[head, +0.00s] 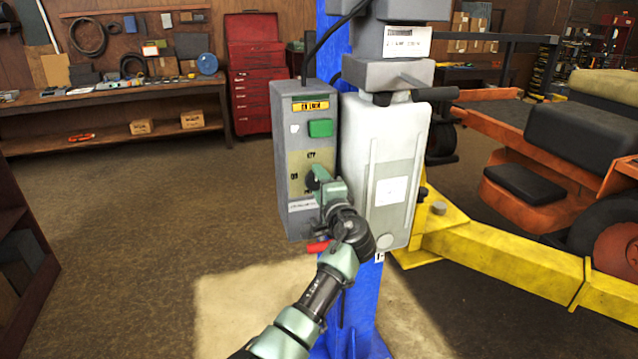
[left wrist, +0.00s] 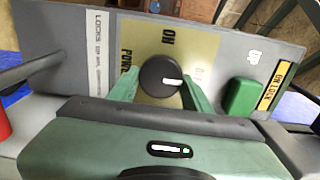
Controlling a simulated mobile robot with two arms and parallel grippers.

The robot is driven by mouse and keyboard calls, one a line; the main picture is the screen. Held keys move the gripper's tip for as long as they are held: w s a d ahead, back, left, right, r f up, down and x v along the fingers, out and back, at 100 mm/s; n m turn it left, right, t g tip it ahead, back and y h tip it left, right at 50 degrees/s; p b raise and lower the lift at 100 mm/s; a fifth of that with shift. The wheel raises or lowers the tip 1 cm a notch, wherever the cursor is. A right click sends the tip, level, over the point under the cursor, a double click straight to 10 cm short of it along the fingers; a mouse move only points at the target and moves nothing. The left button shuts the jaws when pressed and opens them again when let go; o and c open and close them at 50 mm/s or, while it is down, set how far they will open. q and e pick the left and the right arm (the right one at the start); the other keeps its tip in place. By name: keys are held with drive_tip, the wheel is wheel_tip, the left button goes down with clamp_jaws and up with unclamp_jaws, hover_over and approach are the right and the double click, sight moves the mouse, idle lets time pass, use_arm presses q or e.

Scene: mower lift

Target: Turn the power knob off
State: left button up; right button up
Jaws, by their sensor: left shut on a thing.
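The power knob (left wrist: 160,76) is a round black dial with a white mark, on the tan label plate (left wrist: 190,48) of a grey control box (head: 289,130). In the left wrist view its white mark points right, toward the partly hidden OFF label, with ON above and POWER at left. My left gripper (head: 318,180) reaches the box front, where its body covers part of the plate. In the left wrist view its green fingers (left wrist: 160,88) are on both sides of the knob, shut on it. My right gripper is in neither view.
A green button (head: 320,128) sits above the knob. A red handle (head: 318,246) is below the box. The box stands beside a blue post (head: 362,300) and a light grey housing (head: 388,150). A yellow lift arm (head: 500,250) extends right, near an orange mower (head: 535,195). Floor at left is clear.

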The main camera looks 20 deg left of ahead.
use_arm(q)
drive_tip(key=o, duration=1.3)
drive_tip(key=shift+r, duration=0.1)
drive_tip(key=shift+o, duration=0.2)
drive_tip(key=shift+a, duration=0.1)
drive_tip(key=shift+s+d+f, duration=0.2)
drive_tip(key=shift+s+d, duration=0.1)
drive_tip(key=b+v, duration=0.2)
drive_tip(key=v, duration=0.5)
